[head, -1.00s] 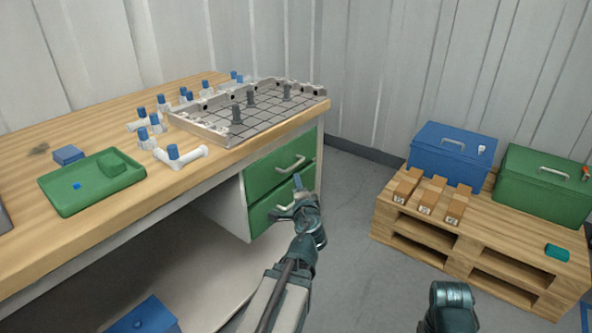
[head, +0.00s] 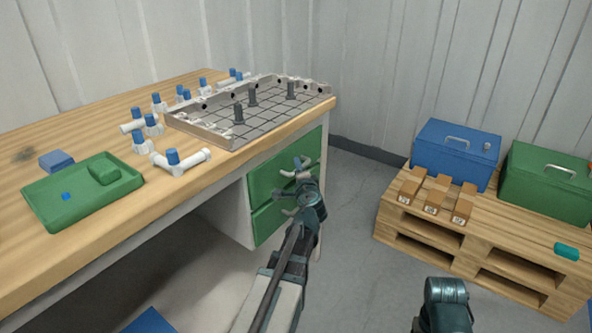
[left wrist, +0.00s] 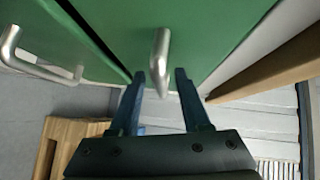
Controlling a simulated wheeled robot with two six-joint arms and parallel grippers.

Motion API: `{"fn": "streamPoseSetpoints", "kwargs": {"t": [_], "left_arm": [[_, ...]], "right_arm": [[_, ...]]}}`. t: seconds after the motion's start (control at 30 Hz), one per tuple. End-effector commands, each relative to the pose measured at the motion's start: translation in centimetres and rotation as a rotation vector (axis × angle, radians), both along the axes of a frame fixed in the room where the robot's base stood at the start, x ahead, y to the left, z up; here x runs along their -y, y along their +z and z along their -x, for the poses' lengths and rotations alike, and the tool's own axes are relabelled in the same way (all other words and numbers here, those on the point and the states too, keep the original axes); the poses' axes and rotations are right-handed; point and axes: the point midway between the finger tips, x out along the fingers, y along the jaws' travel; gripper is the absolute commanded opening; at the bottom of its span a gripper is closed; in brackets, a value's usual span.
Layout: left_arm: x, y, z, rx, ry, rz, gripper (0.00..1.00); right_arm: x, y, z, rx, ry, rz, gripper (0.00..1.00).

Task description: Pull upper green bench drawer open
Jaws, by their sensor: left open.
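The upper green drawer (head: 264,181) is shut in the bench, above the lower green drawer (head: 266,220). My left gripper (head: 297,167) is in front of the upper drawer and largely covers its handle in the head view. In the left wrist view, the upper drawer's metal handle (left wrist: 160,58) lies between the two open fingers of the left gripper (left wrist: 158,74), near their tips. I cannot tell whether either finger touches it. The lower drawer's handle (left wrist: 38,62) is at the left of that view. My right gripper's fingers are not visible.
The wooden bench top (head: 60,262) holds a gridded metal tray (head: 262,122), white pipe fittings with blue caps and a green tray (head: 50,216). A pallet (head: 470,254) with a blue box (head: 455,158) and a green box (head: 548,185) stands right. Bare floor lies between.

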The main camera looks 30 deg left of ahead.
Motion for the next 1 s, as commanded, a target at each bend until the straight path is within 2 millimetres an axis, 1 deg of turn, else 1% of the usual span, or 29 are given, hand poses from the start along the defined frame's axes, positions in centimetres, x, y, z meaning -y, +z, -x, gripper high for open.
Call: {"fn": "streamPoseSetpoints", "kwargs": {"t": [0.13, 0.17, 0.2, 0.27, 0.4, 1.0], "left_arm": [[0.01, 0.01, 0.05, 0.0, 0.0, 0.0, 0.47], [0.01, 0.01, 0.05, 0.0, 0.0, 0.0, 0.43], [0.01, 0.01, 0.05, 0.0, 0.0, 0.0, 0.36], [0.01, 0.01, 0.05, 0.0, 0.0, 0.0, 0.26], [0.02, 0.02, 0.06, 0.0, 0.0, 0.0, 0.0], [0.05, 0.0, 0.07, 0.0, 0.0, 0.0, 0.0]], "right_arm": [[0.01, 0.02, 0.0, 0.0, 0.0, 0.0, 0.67], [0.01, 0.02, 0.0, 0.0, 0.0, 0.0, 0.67], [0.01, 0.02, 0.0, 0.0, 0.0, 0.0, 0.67], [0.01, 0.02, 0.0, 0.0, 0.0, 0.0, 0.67], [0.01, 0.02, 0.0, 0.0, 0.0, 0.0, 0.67], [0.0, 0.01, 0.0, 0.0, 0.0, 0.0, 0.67]]}}
